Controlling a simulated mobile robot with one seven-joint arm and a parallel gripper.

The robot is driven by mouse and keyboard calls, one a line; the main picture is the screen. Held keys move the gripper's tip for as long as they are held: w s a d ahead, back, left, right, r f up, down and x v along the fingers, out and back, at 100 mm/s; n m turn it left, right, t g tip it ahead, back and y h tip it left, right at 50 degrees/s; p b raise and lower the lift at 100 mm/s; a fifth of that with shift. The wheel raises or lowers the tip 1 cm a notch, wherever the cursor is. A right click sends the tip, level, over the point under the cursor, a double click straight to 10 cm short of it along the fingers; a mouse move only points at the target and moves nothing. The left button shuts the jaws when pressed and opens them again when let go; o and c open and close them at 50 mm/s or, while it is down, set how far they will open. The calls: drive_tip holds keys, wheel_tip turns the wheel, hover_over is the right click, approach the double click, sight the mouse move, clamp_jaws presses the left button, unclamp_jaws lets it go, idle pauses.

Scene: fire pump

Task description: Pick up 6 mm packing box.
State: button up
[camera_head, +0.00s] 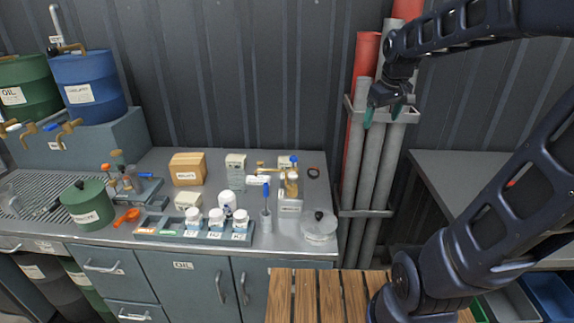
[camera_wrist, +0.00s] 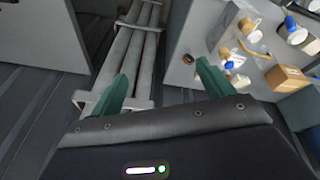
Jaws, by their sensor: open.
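Several small pale boxes stand on the grey bench, and I cannot read which is the 6 mm packing box. One pale upright box (camera_head: 236,171) is at the back, right of the brown box. Another pale box (camera_head: 188,201) lies nearer the front, behind the labelled tray. My gripper (camera_head: 382,114) is open and empty, high before the grey pipes, right of the bench and away from the boxes. Its green fingers (camera_wrist: 162,72) are spread in the wrist view.
A wooden slatted surface (camera_head: 320,295) is in front.

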drive_tip(key=w+a+f+n, duration=0.1)
drive_tip(key=w+a+n, duration=0.3)
drive_tip(key=w, duration=0.5)
drive_tip(key=n+g, duration=0.3)
drive_tip(key=n, duration=0.7)
hover_over(287, 158)
drive_tip(key=f, duration=2.4)
drive_tip(key=shift+s, duration=0.25)
wheel_tip(287, 158, down, 10)
drive_tip(key=shift+f, duration=0.2)
drive_tip(key=c, duration=1.1)
drive_tip(key=shift+c, duration=0.2)
drive_tip(key=shift+r, duration=0.15)
